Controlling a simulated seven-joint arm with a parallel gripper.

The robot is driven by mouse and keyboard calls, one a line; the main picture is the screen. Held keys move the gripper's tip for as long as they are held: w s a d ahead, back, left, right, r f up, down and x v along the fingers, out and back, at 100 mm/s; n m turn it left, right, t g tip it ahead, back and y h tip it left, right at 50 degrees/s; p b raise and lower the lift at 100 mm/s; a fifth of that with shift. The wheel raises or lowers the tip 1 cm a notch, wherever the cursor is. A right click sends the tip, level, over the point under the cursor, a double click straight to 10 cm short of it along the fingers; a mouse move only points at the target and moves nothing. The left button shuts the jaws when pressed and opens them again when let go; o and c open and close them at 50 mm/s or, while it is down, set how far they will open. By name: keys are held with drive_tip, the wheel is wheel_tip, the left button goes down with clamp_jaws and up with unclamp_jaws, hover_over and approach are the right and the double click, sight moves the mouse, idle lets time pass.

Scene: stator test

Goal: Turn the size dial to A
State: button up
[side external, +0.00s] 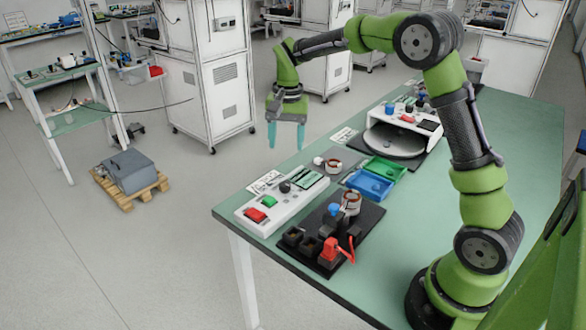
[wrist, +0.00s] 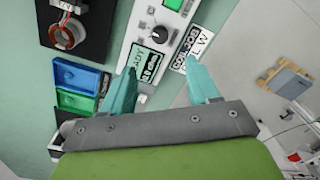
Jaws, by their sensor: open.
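The white control box (side external: 268,207) stands at the near left part of the green table, with a black dial knob (side external: 285,186) on top between a red button (side external: 255,215) and a small display (side external: 308,178). In the wrist view the box (wrist: 128,48) runs toward the top edge, with the dark knob (wrist: 158,29) beyond the green display (wrist: 150,62). The dial's letters and pointer are too small to read. My gripper (side external: 286,146) is open and empty, pointing down above the table's left edge, apart from the box. In the wrist view its fingers (wrist: 155,66) spread below the knob.
A printed card (wrist: 187,46) lies beside the box. A black board (side external: 335,230) with sockets, a red plug and a coil stands at the near side. Blue (side external: 370,184) and green (side external: 384,168) trays lie behind. A white-framed turntable station (side external: 405,125) is farther back. The table's right part is clear.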

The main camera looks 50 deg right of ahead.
sight(285, 183)
drive_tip(key=f, duration=1.2)
drive_tip(key=shift+w+a+f, duration=0.1)
drive_tip(key=shift+w+f, duration=0.1)
drive_tip(key=shift+f, duration=0.05)
drive_tip(key=c, duration=1)
drive_tip(key=shift+c, duration=0.2)
